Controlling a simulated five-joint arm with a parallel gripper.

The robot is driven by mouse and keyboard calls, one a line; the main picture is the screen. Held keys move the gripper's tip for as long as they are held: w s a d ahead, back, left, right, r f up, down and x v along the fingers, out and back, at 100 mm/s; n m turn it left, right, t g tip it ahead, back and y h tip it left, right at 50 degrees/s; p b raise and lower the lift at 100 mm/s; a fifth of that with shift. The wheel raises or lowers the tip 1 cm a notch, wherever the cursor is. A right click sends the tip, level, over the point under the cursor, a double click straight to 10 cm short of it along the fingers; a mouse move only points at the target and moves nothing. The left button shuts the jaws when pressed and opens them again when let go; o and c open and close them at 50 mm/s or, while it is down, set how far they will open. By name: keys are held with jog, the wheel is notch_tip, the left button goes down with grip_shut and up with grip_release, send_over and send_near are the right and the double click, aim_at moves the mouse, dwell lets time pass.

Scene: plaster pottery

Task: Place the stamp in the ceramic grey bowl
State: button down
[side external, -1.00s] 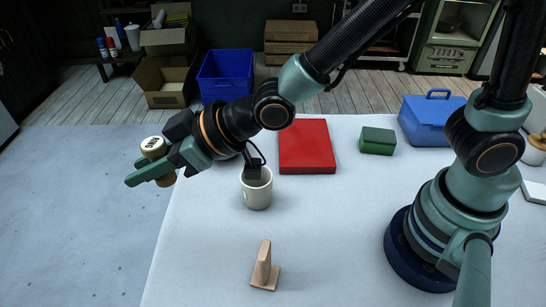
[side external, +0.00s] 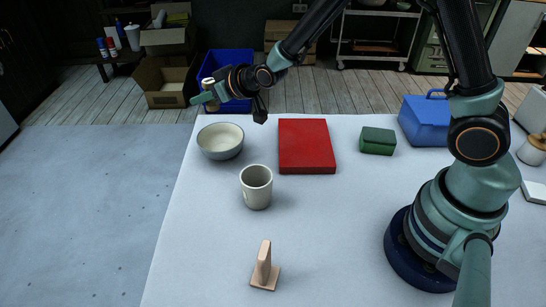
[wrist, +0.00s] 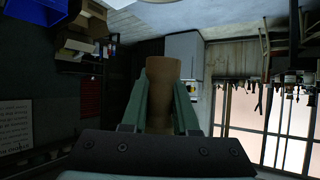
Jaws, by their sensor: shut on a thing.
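My gripper (side external: 205,91) is raised above the far left of the table in the side view, beyond and above the grey bowl. It is shut on the stamp (side external: 208,83), a light wooden cylinder mostly hidden by the jaws there. In the wrist view the stamp (wrist: 172,95) shows as a brown body between the two green fingers (wrist: 160,100). The ceramic grey bowl (side external: 220,152) stands upright on the table near its far left corner, and its visible inside looks empty. The stamp and the bowl are apart.
A light mug (side external: 257,188) stands in front of the bowl, to its right. A red flat block (side external: 306,147) lies right of the bowl. A green block (side external: 377,141), a blue box (side external: 424,122) and a wooden stand (side external: 264,268) are also on the table (side external: 330,230).

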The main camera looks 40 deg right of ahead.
jog(key=d, duration=0.1)
send_over(216, 147)
jog(key=shift+f, duration=4.35)
jog(key=c, duration=0.6)
grip_release()
notch_tip(216, 147, up, 7)
